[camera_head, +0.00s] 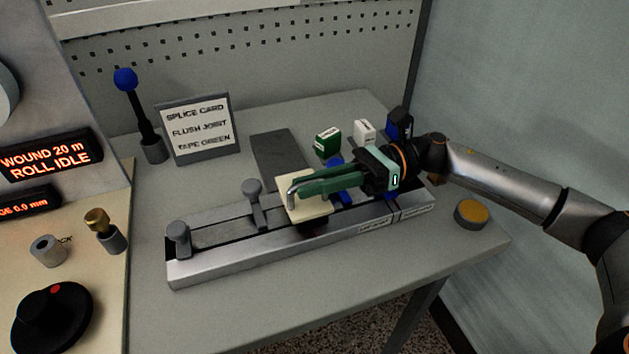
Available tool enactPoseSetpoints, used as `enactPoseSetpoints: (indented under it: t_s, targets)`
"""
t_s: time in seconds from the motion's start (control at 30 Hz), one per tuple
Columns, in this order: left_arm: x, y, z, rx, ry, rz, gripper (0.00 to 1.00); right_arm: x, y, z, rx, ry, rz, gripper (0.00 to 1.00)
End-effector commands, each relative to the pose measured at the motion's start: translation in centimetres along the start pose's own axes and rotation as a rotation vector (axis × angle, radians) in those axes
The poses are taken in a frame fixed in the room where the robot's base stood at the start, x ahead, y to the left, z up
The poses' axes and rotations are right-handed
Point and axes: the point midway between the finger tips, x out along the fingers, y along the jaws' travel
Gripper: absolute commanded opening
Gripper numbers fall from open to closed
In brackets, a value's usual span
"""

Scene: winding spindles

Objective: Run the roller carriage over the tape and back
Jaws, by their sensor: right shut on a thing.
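The metal splicing rail (215,262) lies along the front of the grey table. A cream block (312,212), apparently the roller carriage, sits over the rail with a dark part beneath it. The tape under the carriage is hidden or too small to tell. My left gripper is not in view.
Grey knobbed clamps stand on the rail at its left end (179,238) and left of the carriage (254,205). Green (327,140) and white (364,131) tape boxes stand behind. A sign (199,130) reads "SPLICE CARD, FLUSH JOINT, TAPE GREEN". A yellow button (471,212) sits right.

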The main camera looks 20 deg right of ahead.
Motion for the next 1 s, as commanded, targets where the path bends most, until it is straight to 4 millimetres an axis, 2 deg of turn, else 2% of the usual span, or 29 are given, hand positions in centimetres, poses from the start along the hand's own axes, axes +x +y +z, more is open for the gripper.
enactPoseSetpoints:
  t_s: [0.57, 0.67, 0.8, 1.0]
  targets:
    - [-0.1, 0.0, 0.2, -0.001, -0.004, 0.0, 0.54, 0.0, 0.0, 0.0, 0.0, -0.001, 0.001, 0.0]
    - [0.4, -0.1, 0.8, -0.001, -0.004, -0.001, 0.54, 0.1, -0.7, -0.1, -0.005, -0.003, 0.001, 0.0]
    - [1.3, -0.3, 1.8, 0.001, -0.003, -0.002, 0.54, 0.0, -2.6, 0.1, -0.008, -0.003, 0.0, 0.0]
    - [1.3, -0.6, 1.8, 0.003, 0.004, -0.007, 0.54, 0.0, -3.8, 0.7, -0.001, -0.002, 0.0, 0.0]
